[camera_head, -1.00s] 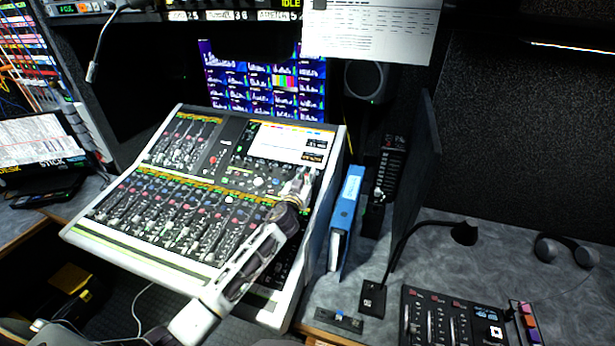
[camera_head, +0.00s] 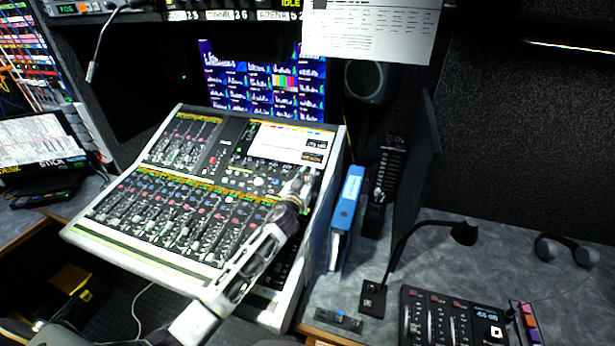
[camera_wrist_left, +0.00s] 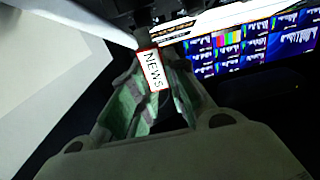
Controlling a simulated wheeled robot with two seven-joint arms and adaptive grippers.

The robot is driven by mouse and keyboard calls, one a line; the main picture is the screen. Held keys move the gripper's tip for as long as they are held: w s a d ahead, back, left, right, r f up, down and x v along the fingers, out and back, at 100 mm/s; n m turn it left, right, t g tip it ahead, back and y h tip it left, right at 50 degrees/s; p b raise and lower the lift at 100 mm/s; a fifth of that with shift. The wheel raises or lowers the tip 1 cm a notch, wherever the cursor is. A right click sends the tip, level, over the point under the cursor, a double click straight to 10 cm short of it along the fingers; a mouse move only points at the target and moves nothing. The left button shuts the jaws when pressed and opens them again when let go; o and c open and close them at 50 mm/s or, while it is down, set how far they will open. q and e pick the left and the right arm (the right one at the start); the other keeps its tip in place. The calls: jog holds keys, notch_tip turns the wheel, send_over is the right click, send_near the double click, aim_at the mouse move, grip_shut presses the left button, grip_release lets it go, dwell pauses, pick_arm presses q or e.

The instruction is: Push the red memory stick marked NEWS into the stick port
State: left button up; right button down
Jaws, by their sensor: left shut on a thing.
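My left gripper (camera_head: 304,178) is over the upper right part of the mixing console (camera_head: 128,246), close to its panel beside the screen. In the left wrist view the gripper (camera_wrist_left: 150,88) is shut on the red memory stick (camera_wrist_left: 152,70). The stick has a white label reading NEWS with a red edge, and its far end points away from the gripper toward the console. The stick port cannot be made out. I cannot tell whether the stick's tip touches anything. My right gripper is out of view.
A blue binder (camera_head: 345,215) stands upright just right of the console. A gooseneck microphone (camera_head: 463,233), a headset (camera_head: 566,250) and a small control panel (camera_head: 450,318) are on the desk at right. A monitor (camera_head: 265,85) stands behind the console.

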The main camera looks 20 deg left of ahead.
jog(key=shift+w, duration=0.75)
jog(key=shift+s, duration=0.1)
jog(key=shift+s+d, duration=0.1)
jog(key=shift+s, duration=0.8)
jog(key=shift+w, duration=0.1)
pick_arm(q)
jog(key=shift+f, duration=0.1)
jog(key=shift+f+b, duration=0.15)
jog(key=shift+b, duration=0.15)
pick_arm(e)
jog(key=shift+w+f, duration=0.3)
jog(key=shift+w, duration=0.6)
pick_arm(q)
jog(key=shift+f, duration=0.15)
